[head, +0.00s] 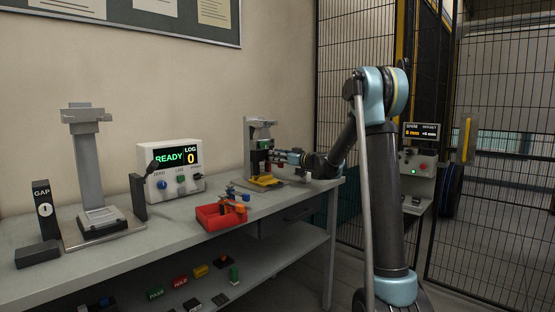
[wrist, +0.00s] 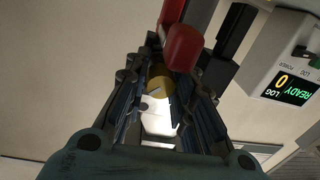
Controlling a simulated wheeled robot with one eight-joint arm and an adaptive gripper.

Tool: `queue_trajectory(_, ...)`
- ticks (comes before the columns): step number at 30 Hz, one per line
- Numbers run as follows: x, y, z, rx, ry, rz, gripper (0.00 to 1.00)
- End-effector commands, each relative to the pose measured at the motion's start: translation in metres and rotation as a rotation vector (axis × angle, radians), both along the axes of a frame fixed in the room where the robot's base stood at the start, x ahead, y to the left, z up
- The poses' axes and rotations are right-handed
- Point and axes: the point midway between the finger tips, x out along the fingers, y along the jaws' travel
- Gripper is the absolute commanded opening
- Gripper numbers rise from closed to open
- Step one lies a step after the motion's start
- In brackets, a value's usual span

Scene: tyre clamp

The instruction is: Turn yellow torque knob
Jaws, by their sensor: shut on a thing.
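A dull yellow round knob (wrist: 160,82) shows between the fingers of my gripper (wrist: 162,88) in the wrist view. The fingers lie close along both sides of it and my gripper is shut on it. In the head view my gripper (head: 274,157) reaches in from the right to the grey clamp stand (head: 260,128), which has a yellow base (head: 265,181). The knob cannot be made out there. A red rounded part (wrist: 183,47) sits just beyond the fingertips in the wrist view. A white surface (wrist: 159,117) shows between the fingers.
A white display box (head: 175,172) reading READY and LOG 0 stands left of the clamp; it also shows in the wrist view (wrist: 285,70). A red bin (head: 220,214) with small parts lies on the bench in front. A wire fence (head: 355,40) stands behind my arm.

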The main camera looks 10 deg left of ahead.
Motion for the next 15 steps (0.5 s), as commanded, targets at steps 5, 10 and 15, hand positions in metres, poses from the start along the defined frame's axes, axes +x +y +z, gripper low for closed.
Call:
queue_trajectory(5,0.001,-0.0009,-0.0001,0.093,0.123,-0.003,0.0)
queue_trajectory(10,0.0012,-0.001,0.0,0.148,0.196,-0.003,0.0)
queue_trajectory(15,0.0015,-0.0012,0.0,0.161,0.214,-0.004,0.0)
